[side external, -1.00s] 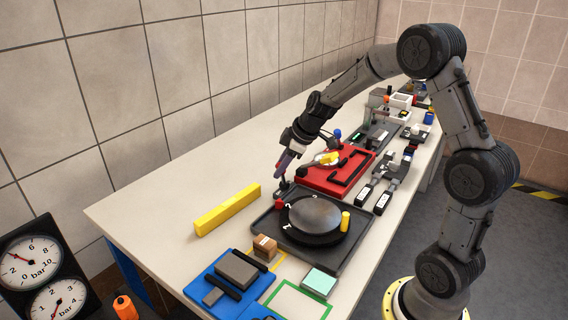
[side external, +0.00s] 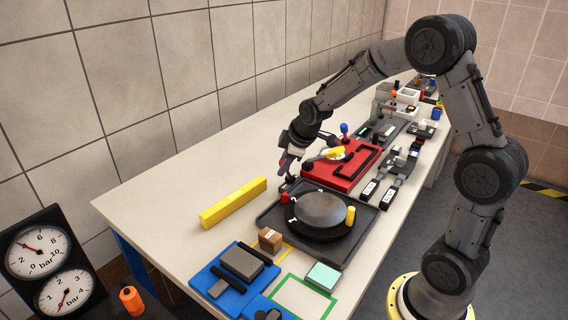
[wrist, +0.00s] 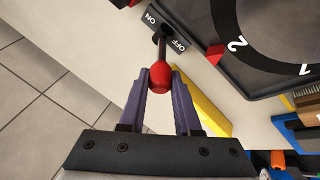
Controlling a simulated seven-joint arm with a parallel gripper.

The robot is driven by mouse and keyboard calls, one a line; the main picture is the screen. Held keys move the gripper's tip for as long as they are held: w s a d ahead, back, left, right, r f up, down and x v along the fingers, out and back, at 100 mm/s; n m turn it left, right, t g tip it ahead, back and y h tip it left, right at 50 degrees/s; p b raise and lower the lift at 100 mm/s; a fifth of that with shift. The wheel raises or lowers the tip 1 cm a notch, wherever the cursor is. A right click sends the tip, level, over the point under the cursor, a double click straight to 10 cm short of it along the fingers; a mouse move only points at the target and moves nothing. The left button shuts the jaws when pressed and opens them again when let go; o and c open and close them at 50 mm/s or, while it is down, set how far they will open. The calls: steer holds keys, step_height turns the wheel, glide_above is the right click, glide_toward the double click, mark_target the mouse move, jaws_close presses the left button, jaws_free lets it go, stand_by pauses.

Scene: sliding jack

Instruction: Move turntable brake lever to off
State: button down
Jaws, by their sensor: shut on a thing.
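The brake lever's red knob (wrist: 159,80) sits between the fingertips of my gripper (wrist: 160,76), and the purple fingers are shut on it. The lever's dark stem rises from a small black plate (wrist: 181,45) marked ON and OFF. OFF is at the right end of the plate in the wrist view, ON at the upper left. The stem stands near the plate's middle; I cannot tell its exact setting. In the side view my gripper (side external: 286,166) points down at the back left corner of the turntable (side external: 319,209). The lever is hard to make out there.
The turntable's dark tray (side external: 340,256) lies just beside the lever, with a red pointer (wrist: 215,53) at the dial. A yellow bar (side external: 233,203) lies to the left. A red board (side external: 350,170) stands behind. The bench between bar and wall is clear.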

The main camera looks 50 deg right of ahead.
steer(key=c, duration=0.6)
jaws_free()
steer(key=v, duration=1.4)
